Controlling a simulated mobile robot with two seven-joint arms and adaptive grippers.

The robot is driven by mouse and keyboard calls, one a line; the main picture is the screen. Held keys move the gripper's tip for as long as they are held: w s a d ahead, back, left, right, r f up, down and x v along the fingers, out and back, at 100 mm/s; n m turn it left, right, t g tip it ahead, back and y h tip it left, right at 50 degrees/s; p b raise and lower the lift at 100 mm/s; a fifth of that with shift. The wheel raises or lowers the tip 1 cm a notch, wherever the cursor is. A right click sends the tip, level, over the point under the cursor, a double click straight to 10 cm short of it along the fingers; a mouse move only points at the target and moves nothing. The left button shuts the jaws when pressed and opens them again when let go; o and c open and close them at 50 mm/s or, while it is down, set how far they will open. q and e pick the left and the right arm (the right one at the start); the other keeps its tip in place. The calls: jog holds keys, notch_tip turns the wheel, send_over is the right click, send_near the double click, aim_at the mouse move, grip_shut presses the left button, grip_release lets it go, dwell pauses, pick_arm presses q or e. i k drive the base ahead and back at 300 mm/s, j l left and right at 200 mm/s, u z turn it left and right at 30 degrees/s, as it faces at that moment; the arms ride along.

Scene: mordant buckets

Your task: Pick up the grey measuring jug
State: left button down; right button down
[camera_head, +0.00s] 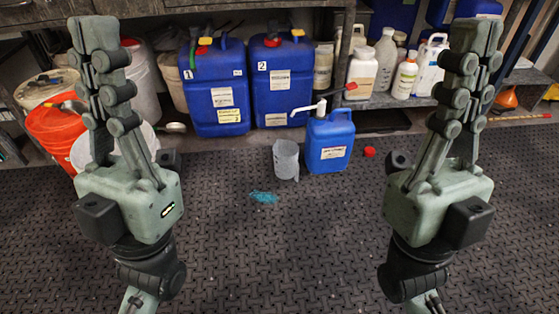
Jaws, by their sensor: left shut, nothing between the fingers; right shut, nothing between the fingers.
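The grey measuring jug (286,160) stands upright on the dark mat floor near the middle of the head view. It is just left of a small blue canister (329,142) with a white pump on top. My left gripper (95,38) points upward at the left, shut and empty, well apart from the jug. My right gripper (477,40) points upward at the right, also shut and empty, and apart from the jug. The inside of the jug is hard to make out.
Large blue canisters (214,97) stand behind the jug, and an orange bucket (56,130) is at the left. White bottles (405,76) line the shelf at back right. A red cap (369,151) and a teal patch (264,197) are on the floor.

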aim_at(285, 153)
jog(key=i+j+z, duration=0.25)
jog(key=i+j, duration=0.65)
jog(key=i, duration=0.3)
jog(key=i+j+z, duration=0.15)
jog(key=i, duration=0.3)
jog(key=j, duration=0.1)
